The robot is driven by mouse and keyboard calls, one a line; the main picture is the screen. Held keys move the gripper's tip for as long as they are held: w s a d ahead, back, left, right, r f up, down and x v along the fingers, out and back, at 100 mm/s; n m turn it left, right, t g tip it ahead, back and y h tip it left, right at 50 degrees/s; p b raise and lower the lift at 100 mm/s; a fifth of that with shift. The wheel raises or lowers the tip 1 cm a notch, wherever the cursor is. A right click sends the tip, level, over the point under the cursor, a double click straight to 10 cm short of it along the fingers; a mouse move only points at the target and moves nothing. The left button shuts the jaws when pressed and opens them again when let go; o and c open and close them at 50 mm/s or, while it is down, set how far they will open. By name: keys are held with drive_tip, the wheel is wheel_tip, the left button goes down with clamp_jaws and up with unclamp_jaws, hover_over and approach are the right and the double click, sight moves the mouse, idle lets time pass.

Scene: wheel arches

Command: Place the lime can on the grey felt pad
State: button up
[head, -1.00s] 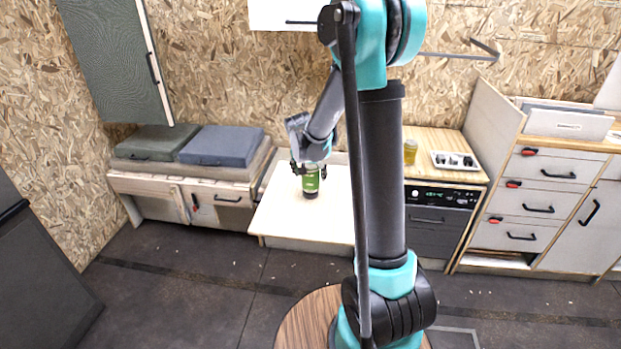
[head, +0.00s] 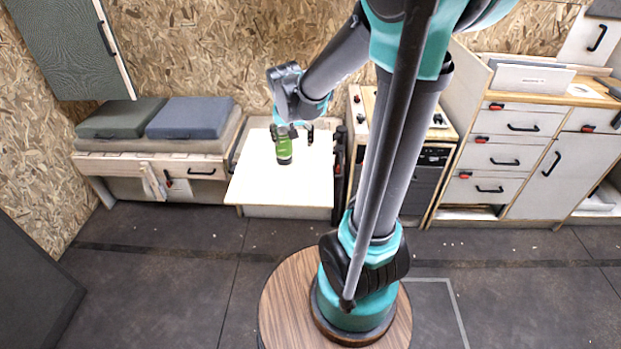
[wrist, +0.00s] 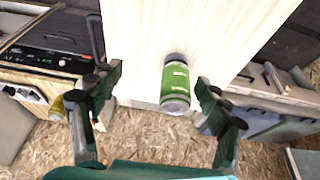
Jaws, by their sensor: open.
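The lime can (head: 284,150) is green with a dark base and stands upright on the pale wooden table. My gripper (head: 293,131) is open at the can's upper part in the head view. In the wrist view the can (wrist: 175,86) lies beyond the opening between my two spread fingers, nearer the right one. Nothing is held; whether a finger touches the can I cannot tell. I cannot make out a grey felt pad in either current view.
The pale table (head: 262,190) is otherwise mostly bare. A bench with a dark green cushion (head: 122,118) and a blue-grey cushion (head: 194,117) stands at left. A stove unit (head: 430,158) and drawers (head: 500,160) are at right.

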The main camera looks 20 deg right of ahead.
drive_tip(key=s+d+f+n, duration=0.1)
drive_tip(key=s+f, duration=0.2)
drive_tip(key=s, duration=0.6)
drive_tip(key=s+d+f+n+y, duration=0.1)
drive_tip(key=s+f+n, duration=0.1)
drive_tip(key=s, duration=0.7)
drive_tip(key=shift+d+f+n, duration=0.3)
drive_tip(key=shift+d+f, duration=0.1)
drive_tip(key=shift+f, duration=0.5)
